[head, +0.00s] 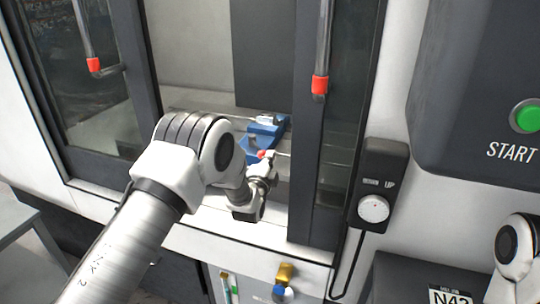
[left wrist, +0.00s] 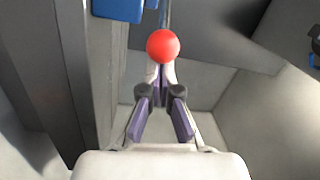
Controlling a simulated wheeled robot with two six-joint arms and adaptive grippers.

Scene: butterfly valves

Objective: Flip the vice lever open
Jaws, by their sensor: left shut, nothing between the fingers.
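The blue vice (head: 268,128) sits inside the machine, behind the door opening, in the head view. Its lever ends in a red ball knob (head: 261,154), which shows large in the left wrist view (left wrist: 162,46). A blue part of the vice (left wrist: 118,9) shows at the top of that view. My left gripper (head: 270,163) reaches in through the opening. In the left wrist view its fingertips (left wrist: 161,72) are shut and empty, close at the red knob; I cannot tell whether they touch it. My right gripper is out of view.
Dark door frames with red-tipped handles (head: 320,85) flank the opening on both sides. A control box with a dial (head: 374,209) hangs right of it. A green START button (head: 526,116) is at the far right. A yellow-and-blue valve (head: 284,276) is below the opening.

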